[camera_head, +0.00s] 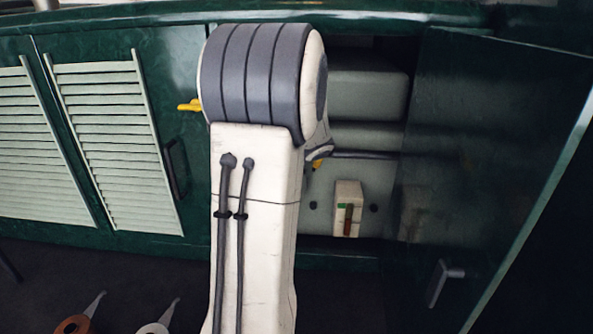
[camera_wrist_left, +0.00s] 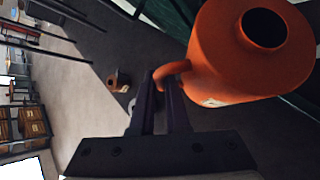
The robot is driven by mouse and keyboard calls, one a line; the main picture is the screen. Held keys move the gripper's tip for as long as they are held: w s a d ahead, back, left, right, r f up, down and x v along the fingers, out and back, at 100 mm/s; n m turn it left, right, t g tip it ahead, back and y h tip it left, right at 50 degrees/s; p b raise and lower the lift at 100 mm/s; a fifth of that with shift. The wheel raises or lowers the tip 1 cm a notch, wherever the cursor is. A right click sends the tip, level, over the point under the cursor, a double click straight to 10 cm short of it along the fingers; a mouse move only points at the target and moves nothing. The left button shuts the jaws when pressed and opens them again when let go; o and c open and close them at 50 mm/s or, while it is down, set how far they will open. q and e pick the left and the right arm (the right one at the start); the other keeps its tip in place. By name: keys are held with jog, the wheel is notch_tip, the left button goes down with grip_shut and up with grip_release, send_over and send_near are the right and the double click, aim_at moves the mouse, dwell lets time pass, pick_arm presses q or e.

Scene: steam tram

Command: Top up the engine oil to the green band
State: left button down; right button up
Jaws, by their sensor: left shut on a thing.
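My left gripper (camera_wrist_left: 164,82) is shut on the handle of an orange can (camera_wrist_left: 245,70), in the left wrist view. The can has a dark round opening facing the camera; its spout is not clear. In the head view my left arm hides the gripper and the held can. A pale gauge block (camera_head: 347,222) sits low in the open engine compartment (camera_head: 365,95). It shows a short green mark (camera_head: 342,206) beside a brown column (camera_head: 348,220); the exact level is too small to tell. My right gripper is not in view.
A dark green door (camera_head: 480,170) stands open at the right. Closed louvred doors (camera_head: 105,130) are at the left. A brown can (camera_head: 73,325) and a white can (camera_head: 152,328), with grey spouts, stand at the bottom. A yellow piece (camera_head: 190,105) shows left of my arm.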

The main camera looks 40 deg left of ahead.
pick_arm(q)
jog(key=shift+r, duration=0.1)
dwell(0.3)
jog(key=shift+w+r+g+p, duration=0.1)
jog(key=shift+r+g+p, duration=0.3)
jog(key=shift+r+p, duration=0.9)
jog(key=shift+f+m+p, duration=0.3)
jog(key=shift+f+p, duration=0.15)
jog(key=shift+w+r+g+p, duration=0.15)
jog(key=shift+r+p, duration=0.3)
jog(key=shift+p, duration=0.45)
jog(key=shift+w+r+g+p, duration=0.1)
jog(key=shift+r+g+p, duration=0.25)
jog(key=shift+p, duration=0.5)
jog(key=shift+r, duration=0.1)
jog(key=shift+w+r+m+g+p, duration=0.15)
jog(key=shift+r+p, duration=0.25)
jog(key=shift+p, duration=0.5)
jog(key=shift+w+r+m+g+p, duration=0.1)
jog(key=shift+r+m+g+p, duration=0.25)
jog(key=shift+p, duration=0.5)
jog(key=shift+r, duration=0.1)
dwell(1.0)
jog(key=shift+w+a+r+g+p, duration=0.1)
jog(key=shift+w+r+g+p, duration=0.2)
jog(key=shift+r, duration=0.45)
